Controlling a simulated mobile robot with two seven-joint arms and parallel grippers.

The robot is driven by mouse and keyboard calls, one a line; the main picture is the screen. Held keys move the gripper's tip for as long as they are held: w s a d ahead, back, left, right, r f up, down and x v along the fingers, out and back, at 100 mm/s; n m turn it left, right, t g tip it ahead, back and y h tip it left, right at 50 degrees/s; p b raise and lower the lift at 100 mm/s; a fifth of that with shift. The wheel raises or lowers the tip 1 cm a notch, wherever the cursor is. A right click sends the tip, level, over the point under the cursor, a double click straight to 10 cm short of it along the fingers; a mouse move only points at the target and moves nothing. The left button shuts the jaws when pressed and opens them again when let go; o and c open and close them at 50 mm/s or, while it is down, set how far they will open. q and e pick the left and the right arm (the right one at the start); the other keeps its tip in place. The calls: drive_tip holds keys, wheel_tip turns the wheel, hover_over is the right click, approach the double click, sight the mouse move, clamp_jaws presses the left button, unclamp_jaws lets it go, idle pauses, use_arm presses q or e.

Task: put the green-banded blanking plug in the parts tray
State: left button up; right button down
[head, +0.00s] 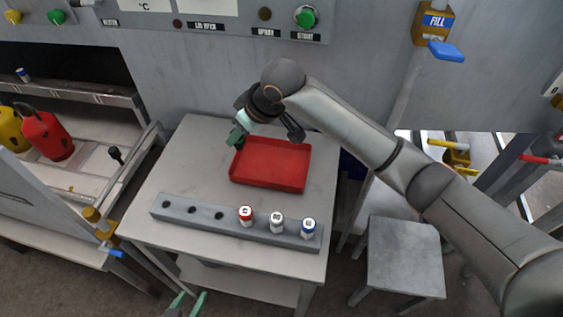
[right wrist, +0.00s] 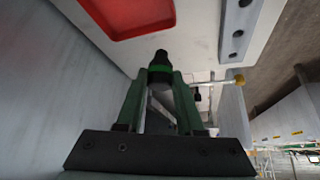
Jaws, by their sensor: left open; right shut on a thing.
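The green-banded blanking plug (right wrist: 161,60) is a small dark piece in the right wrist view, held between the green fingertips of my right gripper (right wrist: 161,75). In the head view my right gripper (head: 238,137) is above the table at the back left corner of the red parts tray (head: 238,183). The plug is mostly hidden there. The tray also shows in the right wrist view (right wrist: 150,26), with the plug apart from it; its visible floor is empty. My left gripper (head: 187,303) is open and empty at the bottom edge of the head view.
A grey rack (head: 178,212) at the table front has three empty holes on the left. Red-banded (head: 245,216), white (head: 277,222) and blue-banded (head: 308,228) pieces stand in it. The panel wall rises close behind the table (head: 190,150). A stool (head: 402,255) stands right.

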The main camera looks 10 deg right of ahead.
drive_tip(key=d+f, duration=0.3)
drive_tip(key=d, duration=0.1)
drive_tip(key=d+f, duration=0.3)
drive_tip(key=d, duration=0.1)
drive_tip(key=w+d+f, duration=0.1)
drive_tip(key=d+f, duration=0.2)
drive_tip(key=d, duration=0.1)
drive_tip(key=shift+w+d+f, duration=0.1)
drive_tip(key=shift+d+f, duration=0.2)
drive_tip(key=shift+d, duration=0.1)
wheel_tip(320, 180, down, 2)
drive_tip(key=shift+a+f, duration=0.15)
drive_tip(key=shift+f, duration=0.15)
drive_tip(key=shift+f, duration=0.15)
drive_tip(key=c, duration=0.5)
unclamp_jaws()
drive_tip(key=shift+c, duration=0.2)
